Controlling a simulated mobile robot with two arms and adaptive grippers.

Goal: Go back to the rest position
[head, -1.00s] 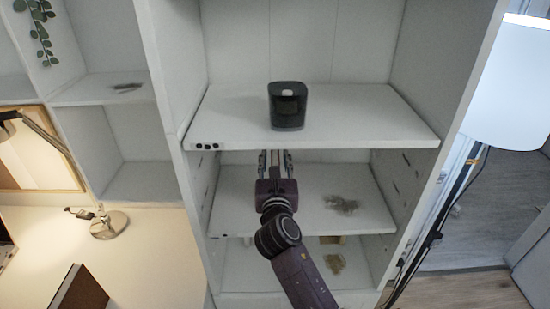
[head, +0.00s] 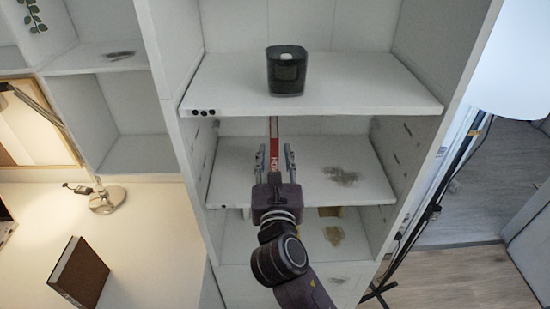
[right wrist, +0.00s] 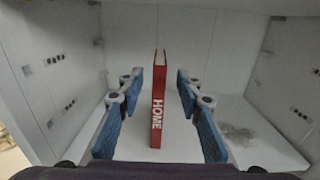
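My right gripper (head: 274,160) is in front of the middle compartment of the white shelf (head: 330,180) in the head view. Its fingers are spread wide and hold nothing. A red book (head: 274,135) with HOME on its spine stands upright in that compartment. In the right wrist view the book (right wrist: 158,105) stands between and beyond the open fingers (right wrist: 160,90), with a gap on each side. My left gripper is not in view.
A dark device (head: 287,72) stands on the board above my right gripper. A brown book (head: 80,272) and a desk lamp (head: 106,199) are on the desk at left. A black stand (head: 425,215) is right of the shelf. Shelf side walls flank the gripper.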

